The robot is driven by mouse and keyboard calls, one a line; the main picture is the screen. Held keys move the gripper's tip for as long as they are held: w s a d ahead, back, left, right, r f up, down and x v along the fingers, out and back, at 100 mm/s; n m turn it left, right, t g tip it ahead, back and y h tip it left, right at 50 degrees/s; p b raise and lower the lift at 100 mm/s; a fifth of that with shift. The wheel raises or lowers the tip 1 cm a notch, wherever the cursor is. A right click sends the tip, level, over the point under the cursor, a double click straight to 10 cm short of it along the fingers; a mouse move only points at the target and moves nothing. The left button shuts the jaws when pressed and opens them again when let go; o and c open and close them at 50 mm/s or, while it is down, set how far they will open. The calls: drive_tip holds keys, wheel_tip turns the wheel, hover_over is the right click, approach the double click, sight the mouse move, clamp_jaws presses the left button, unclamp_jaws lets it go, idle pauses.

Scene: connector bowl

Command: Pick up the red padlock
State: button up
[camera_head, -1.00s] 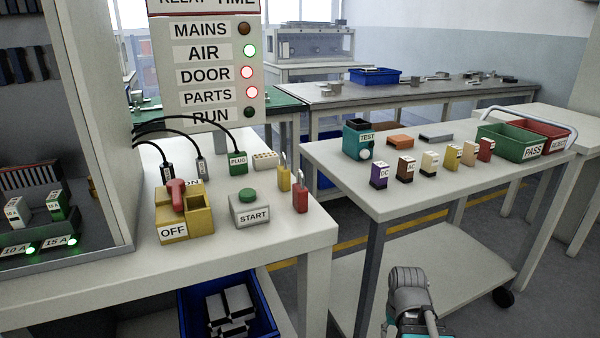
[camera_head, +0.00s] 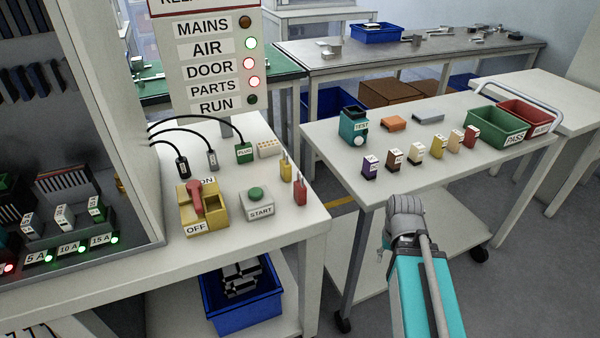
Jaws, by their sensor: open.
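The red padlock (camera_head: 300,194) stands upright near the right edge of the left bench (camera_head: 285,228), its thin shackle pointing up. A yellow padlock (camera_head: 285,172) stands just behind it and slightly left. Part of my arm, a turquoise link with a grey joint, rises at the lower right, in front of the trolley and apart from the padlock. My gripper itself does not show in this view.
A START button box (camera_head: 257,204) and a yellow OFF switch (camera_head: 202,207) stand left of the padlock. Cabled plugs and a white connector block (camera_head: 268,148) are behind. A gap separates the bench from the trolley (camera_head: 345,185), which holds small coloured blocks and bins.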

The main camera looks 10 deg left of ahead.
wheel_tip(320, 180, up, 42)
drive_tip(key=p, duration=4)
drive_tip(key=shift+p, duration=0.35)
drive_tip(key=shift+d, duration=0.1)
